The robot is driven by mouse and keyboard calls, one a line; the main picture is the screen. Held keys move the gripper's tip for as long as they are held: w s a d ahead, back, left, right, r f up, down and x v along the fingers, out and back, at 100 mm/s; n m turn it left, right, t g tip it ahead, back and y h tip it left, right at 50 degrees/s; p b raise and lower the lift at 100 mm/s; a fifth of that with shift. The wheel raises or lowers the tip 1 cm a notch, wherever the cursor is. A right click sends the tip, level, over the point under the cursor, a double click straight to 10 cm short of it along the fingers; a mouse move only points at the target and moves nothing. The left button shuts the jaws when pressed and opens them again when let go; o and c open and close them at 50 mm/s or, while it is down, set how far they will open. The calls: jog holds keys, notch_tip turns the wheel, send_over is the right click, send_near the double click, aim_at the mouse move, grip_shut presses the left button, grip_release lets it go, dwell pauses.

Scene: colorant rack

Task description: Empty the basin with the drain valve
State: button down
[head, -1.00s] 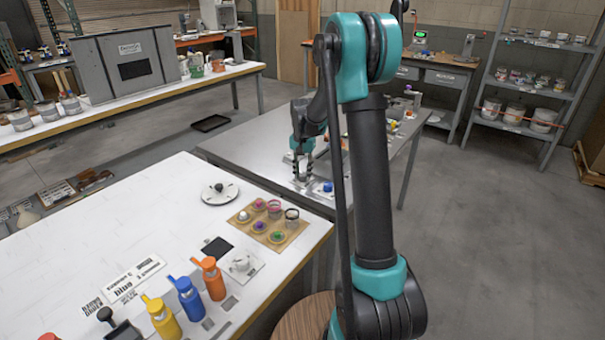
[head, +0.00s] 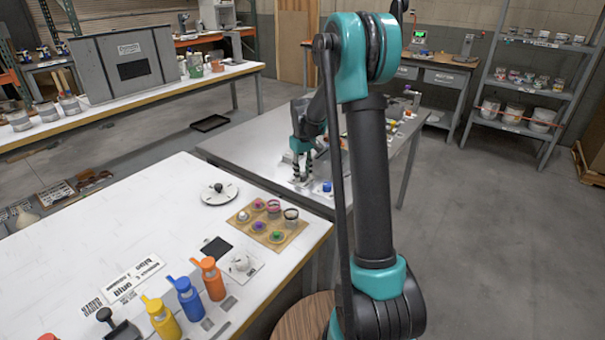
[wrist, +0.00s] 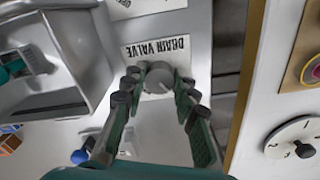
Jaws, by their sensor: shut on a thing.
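The drain valve is a round grey knob (wrist: 159,77) beside a printed "DRAIN VALVE" label (wrist: 172,48) in the wrist view. My gripper (wrist: 160,84) is shut on this knob, with a finger on each side of it. The grey metal basin (wrist: 95,100) lies to the left of the knob; a teal shape, perhaps a reflection, shows inside it. I cannot tell its liquid level. In the head view my gripper (head: 303,172) is low over the metal table (head: 240,147), and my arm hides much of the basin area.
A blue-capped item (wrist: 80,157) is near the basin. A white bench (head: 130,220) stands close by, with a round dial (head: 220,195), a tray of small pots (head: 268,222) and several bottles (head: 190,298). The floor at right is clear.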

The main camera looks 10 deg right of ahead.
aim_at(303, 175)
jog(key=shift+n, duration=1)
jog(key=c, duration=1.2)
grip_release()
notch_tip(303, 175, up, 12)
